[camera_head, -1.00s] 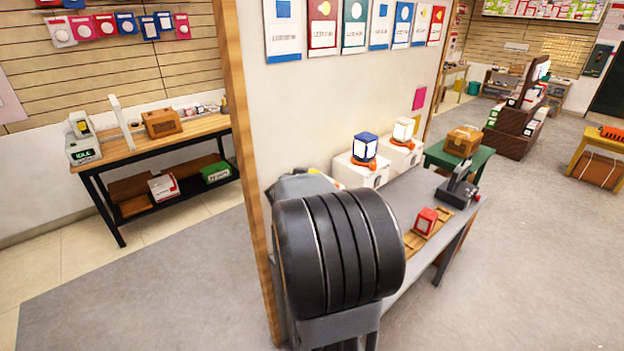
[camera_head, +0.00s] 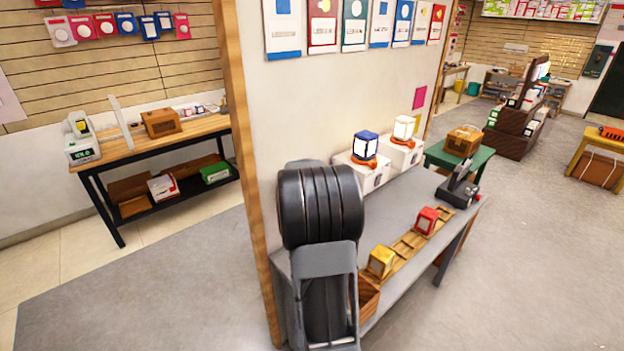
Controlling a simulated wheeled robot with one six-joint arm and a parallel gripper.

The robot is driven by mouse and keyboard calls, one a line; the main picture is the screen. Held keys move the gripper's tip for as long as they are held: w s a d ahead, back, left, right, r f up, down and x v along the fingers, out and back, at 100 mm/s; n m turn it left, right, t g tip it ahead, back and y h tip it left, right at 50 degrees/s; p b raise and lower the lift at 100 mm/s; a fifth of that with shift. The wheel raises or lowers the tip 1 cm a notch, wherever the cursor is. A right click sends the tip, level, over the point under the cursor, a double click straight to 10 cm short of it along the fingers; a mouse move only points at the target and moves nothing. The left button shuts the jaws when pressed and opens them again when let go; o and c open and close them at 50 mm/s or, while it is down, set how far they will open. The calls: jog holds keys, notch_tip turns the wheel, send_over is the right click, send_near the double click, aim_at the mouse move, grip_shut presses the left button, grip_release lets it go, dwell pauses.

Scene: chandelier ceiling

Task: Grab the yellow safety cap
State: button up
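The yellow safety cap (camera_head: 381,261) is a small boxy piece with a pale front face. It sits at the near end of a wooden slotted rack (camera_head: 408,246) on the grey bench (camera_head: 392,206). A similar red cap (camera_head: 427,220) sits farther back on the same rack, with empty slots between the two. My arm's black and grey links stand in front of the bench, left of the yellow cap. My gripper is not visible; the arm's links fill the place where it may be hidden.
A dark device (camera_head: 460,181) stands at the bench's far end. A wooden post (camera_head: 248,150) rises at left. A wooden box (camera_head: 368,297) sits below the yellow cap.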

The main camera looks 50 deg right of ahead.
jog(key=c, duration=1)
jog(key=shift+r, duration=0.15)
